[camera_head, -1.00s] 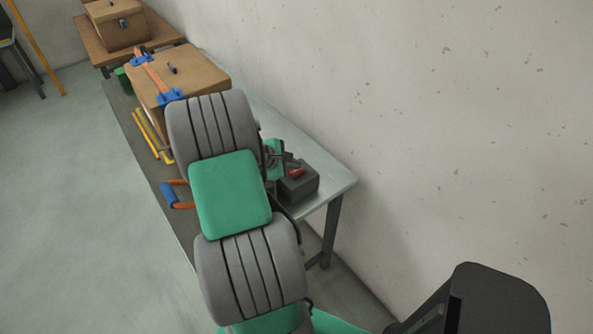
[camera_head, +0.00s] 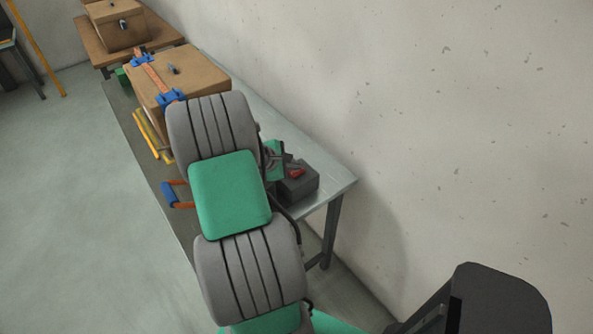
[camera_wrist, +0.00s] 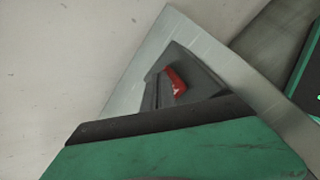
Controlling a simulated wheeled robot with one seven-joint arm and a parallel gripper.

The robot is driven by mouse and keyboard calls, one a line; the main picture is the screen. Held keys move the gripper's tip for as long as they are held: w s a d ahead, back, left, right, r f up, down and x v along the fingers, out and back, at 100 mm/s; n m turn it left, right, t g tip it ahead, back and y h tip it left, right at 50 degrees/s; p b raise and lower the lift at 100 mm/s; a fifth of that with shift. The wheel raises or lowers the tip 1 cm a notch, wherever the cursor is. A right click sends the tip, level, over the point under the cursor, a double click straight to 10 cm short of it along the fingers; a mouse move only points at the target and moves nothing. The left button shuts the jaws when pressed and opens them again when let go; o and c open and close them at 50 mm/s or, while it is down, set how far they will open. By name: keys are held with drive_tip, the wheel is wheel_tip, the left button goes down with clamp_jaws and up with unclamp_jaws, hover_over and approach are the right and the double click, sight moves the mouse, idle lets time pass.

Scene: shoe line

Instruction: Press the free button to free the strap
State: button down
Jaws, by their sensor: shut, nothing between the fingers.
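A dark grey box with a red button (camera_head: 297,173) stands at the near right end of the long table. In the wrist view the red button (camera_wrist: 175,78) shows as a raised bar on the dark box (camera_wrist: 195,88). An orange strap (camera_head: 153,75) runs across a cardboard box with blue fittings at its ends. My gripper (camera_head: 284,160) is shut and empty, just left of the red button in the head view. My arm hides much of it. Whether it touches the button cannot be told.
The long table (camera_head: 335,186) runs along the wall. An orange-and-blue handled tool (camera_head: 176,195) and yellow bars (camera_head: 147,136) lie at its left side. Another cardboard box (camera_head: 116,26) stands on a brown table behind.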

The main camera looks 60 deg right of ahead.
sight(293, 172)
drive_tip(key=shift+s+a+f, duration=0.15)
drive_tip(key=shift+a+f, duration=0.15)
drive_tip(key=shift+f, duration=0.4)
drive_tip(key=shift+s+a+f, duration=0.1)
drive_tip(key=shift+a+f, duration=0.05)
drive_tip(key=shift+f, duration=0.1)
drive_tip(key=shift+r+p, duration=0.4)
idle(0.3)
drive_tip(key=r+p, duration=0.1)
drive_tip(key=r, duration=0.1)
drive_tip(key=r+p, duration=0.3)
drive_tip(key=r, duration=0.1)
drive_tip(key=shift+w+d, duration=0.2)
drive_tip(key=shift+d, duration=0.1)
drive_tip(key=shift+w, duration=0.1)
